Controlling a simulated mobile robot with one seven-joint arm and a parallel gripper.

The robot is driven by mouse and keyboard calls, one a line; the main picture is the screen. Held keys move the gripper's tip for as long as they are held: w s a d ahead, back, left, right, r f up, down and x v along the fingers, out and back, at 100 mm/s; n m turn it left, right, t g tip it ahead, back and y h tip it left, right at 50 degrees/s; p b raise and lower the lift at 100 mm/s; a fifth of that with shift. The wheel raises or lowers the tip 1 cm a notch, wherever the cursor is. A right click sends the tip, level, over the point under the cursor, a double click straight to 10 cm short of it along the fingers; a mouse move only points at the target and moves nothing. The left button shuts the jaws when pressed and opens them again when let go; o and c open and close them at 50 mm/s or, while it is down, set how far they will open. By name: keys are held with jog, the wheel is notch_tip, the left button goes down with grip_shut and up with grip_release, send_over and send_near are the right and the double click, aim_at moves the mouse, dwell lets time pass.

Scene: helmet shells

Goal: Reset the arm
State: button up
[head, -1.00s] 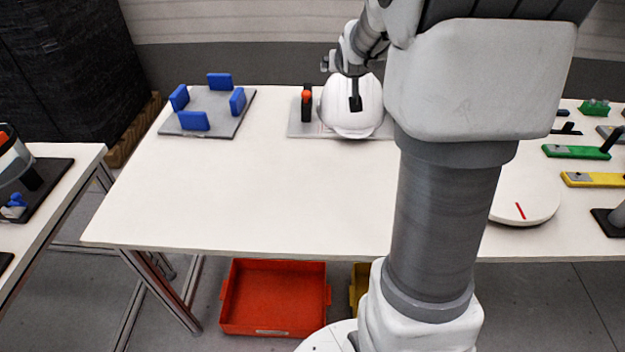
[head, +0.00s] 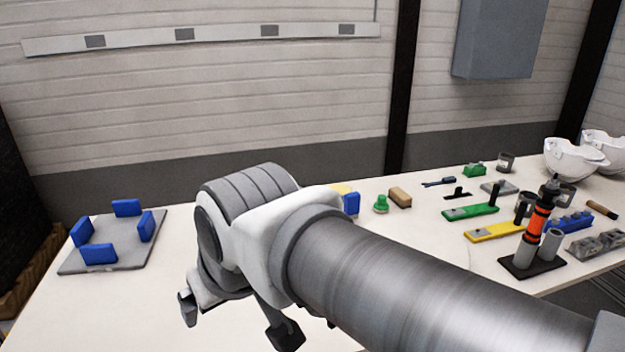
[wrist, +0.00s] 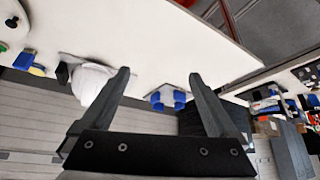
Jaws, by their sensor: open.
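My gripper (head: 237,322) is raised in front of the head camera, over the white table (head: 140,310). In the wrist view my gripper (wrist: 160,82) has its two dark fingers wide apart, with nothing held between them. A white helmet shell (wrist: 90,82) shows beyond the left finger in the wrist view, on the table and apart from the gripper. In the head view my arm hides the place where that shell stands.
A grey plate with blue blocks (head: 110,258) sits at the table's left. Green (head: 470,211) and yellow (head: 495,231) fixtures, an orange-banded tool (head: 537,225) in a stand and white shells (head: 574,159) are at the right. A wall is behind.

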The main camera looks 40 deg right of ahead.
jog(key=shift+s+a+f+g, duration=0.3)
jog(key=shift+s+f, duration=0.25)
jog(key=shift+f, duration=0.15)
jog(key=shift+r, duration=0.1)
notch_tip(320, 180, up, 9)
jog(key=p, duration=0.9)
